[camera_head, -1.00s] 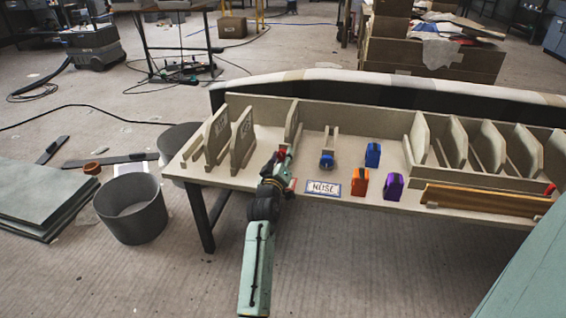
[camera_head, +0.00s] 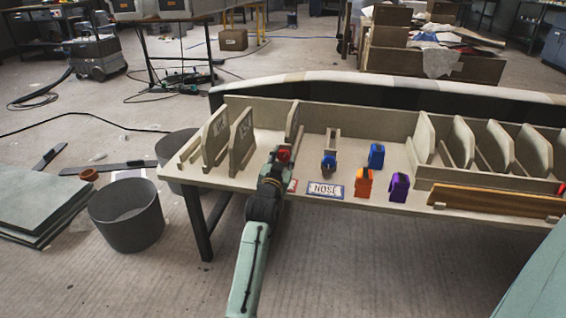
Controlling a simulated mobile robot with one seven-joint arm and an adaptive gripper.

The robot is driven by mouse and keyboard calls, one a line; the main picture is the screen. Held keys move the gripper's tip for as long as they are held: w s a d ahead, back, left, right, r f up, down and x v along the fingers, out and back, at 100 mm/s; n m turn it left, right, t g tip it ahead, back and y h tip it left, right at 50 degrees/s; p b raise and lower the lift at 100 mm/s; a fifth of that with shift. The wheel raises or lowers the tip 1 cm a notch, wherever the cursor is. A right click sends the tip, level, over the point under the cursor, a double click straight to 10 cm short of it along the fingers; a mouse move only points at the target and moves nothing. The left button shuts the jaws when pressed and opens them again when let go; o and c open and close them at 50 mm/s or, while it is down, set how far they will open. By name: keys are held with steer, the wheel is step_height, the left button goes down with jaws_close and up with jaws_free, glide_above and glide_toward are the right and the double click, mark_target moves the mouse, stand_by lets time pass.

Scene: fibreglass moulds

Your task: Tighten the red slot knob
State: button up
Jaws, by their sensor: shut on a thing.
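The red slot knob (camera_head: 284,155) shows as a small red patch at the far end of my arm, on the bench's left half. My gripper (camera_head: 281,160) is at the knob and shut on it. The fingers are small and partly hidden by my wrist, so the exact grip and the slot below the knob are hard to see.
A blue-knobbed piece (camera_head: 328,162) stands right of my gripper, behind the NOSE label (camera_head: 325,190). Blue (camera_head: 376,156), orange (camera_head: 364,182) and purple (camera_head: 399,187) blocks stand further right. Upright dividers (camera_head: 241,140) stand left. A grey bin (camera_head: 126,214) is on the floor.

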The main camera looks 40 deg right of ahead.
steer(key=m+b, duration=0.1)
steer(key=m, duration=0.4)
steer(key=shift+m+b, duration=0.3)
steer(key=shift+b, duration=0.1)
steer(key=m, duration=0.5)
steer(key=shift+m+b, duration=0.3)
steer(key=shift+b, duration=0.1)
steer(key=shift+m, duration=0.3)
steer(key=shift+r, duration=0.1)
steer(key=o, duration=1.2)
steer(key=shift+c, duration=0.2)
steer(key=shift+a, duration=0.1)
steer(key=v, duration=0.7)
steer(key=shift+s, duration=0.15)
